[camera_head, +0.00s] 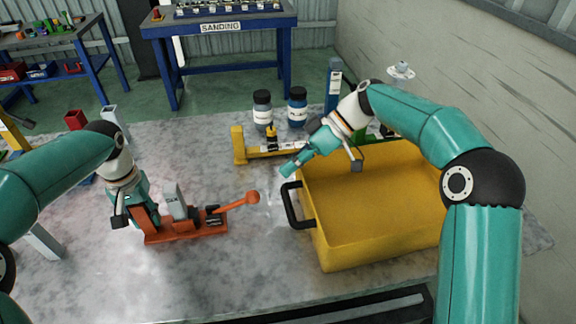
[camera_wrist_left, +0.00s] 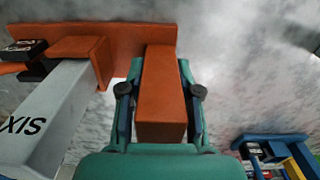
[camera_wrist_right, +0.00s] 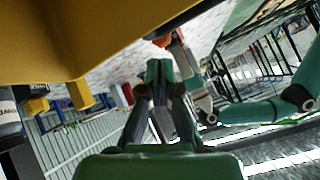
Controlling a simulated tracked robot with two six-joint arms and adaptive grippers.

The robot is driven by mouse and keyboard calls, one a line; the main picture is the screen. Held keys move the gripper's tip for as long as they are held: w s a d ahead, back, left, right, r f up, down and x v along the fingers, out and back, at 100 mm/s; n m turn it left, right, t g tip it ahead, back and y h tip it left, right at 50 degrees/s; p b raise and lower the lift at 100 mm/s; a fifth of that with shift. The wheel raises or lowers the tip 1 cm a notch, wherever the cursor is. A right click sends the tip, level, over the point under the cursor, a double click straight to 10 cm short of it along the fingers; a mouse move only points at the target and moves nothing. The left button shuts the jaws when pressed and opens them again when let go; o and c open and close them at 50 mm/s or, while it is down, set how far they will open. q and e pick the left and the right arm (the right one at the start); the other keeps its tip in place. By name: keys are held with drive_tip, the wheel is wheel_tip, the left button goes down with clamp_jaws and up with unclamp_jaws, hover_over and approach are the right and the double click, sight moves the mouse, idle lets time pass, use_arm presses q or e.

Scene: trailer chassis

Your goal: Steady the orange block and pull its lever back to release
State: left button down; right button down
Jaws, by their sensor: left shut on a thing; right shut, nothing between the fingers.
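The orange block (camera_head: 185,230) lies on the grey table at the left, with a grey upright piece on it. Its orange lever (camera_head: 237,202) sticks out to the right and ends in a round knob. My left gripper (camera_head: 147,214) is shut on an orange upright post at the block's left end; the post (camera_wrist_left: 161,105) shows between the fingers in the left wrist view. My right gripper (camera_head: 289,169) is shut and empty, above and to the right of the knob, apart from it. In the right wrist view the knob (camera_wrist_right: 163,42) shows beyond the closed fingertips (camera_wrist_right: 158,68).
A large yellow tray (camera_head: 385,245) with a black handle (camera_head: 292,205) stands right of the lever, below my right arm. A yellow fixture (camera_head: 240,146) and two bottles (camera_head: 297,107) stand behind. The table in front of the block is clear.

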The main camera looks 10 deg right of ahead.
sight(255, 192)
drive_tip(key=c, duration=1.8)
unclamp_jaws()
drive_tip(key=shift+n, duration=0.3)
drive_tip(key=o, duration=0.3)
drive_tip(key=shift+a+r, duration=0.1)
drive_tip(key=shift+a, duration=0.05)
drive_tip(key=o, duration=0.7)
drive_tip(key=a+r+n+h, duration=0.2)
drive_tip(key=r+h, duration=0.1)
drive_tip(key=a+r+n+h, duration=0.1)
drive_tip(key=n, duration=0.1)
drive_tip(key=shift+s+a+r+h, duration=0.15)
drive_tip(key=shift+s+a+h, duration=0.05)
drive_tip(key=shift+s+h, duration=0.2)
drive_tip(key=shift+n+t+h, duration=0.3)
drive_tip(key=x, duration=1.1)
drive_tip(key=shift+a, duration=0.25)
drive_tip(key=shift+w, duration=0.1)
clamp_jaws()
